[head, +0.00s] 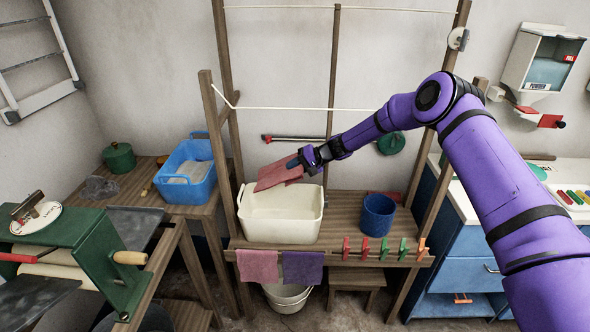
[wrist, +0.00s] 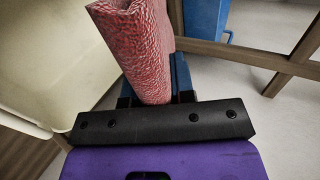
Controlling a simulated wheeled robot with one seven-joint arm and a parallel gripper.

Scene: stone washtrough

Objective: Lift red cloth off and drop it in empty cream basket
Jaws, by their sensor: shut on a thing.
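A red cloth (head: 277,174) hangs from my gripper (head: 296,164) above the back rim of the cream basket (head: 281,236). My gripper is shut on the cloth. In the wrist view the red cloth (wrist: 140,45) is bunched between the fingers, and the cream basket (wrist: 50,60) is at the left. The basket stands on the wooden bench, and the part of its inside that I see is empty. In the head view the cloth is clear of the drying lines.
A dark blue bucket (head: 377,215) stands right of the basket. A blue tub (head: 187,180) stands on the left table. A pink cloth (head: 258,266) and a purple cloth (head: 302,268) hang at the bench front, beside several pegs. Wooden posts and lines surround the bench.

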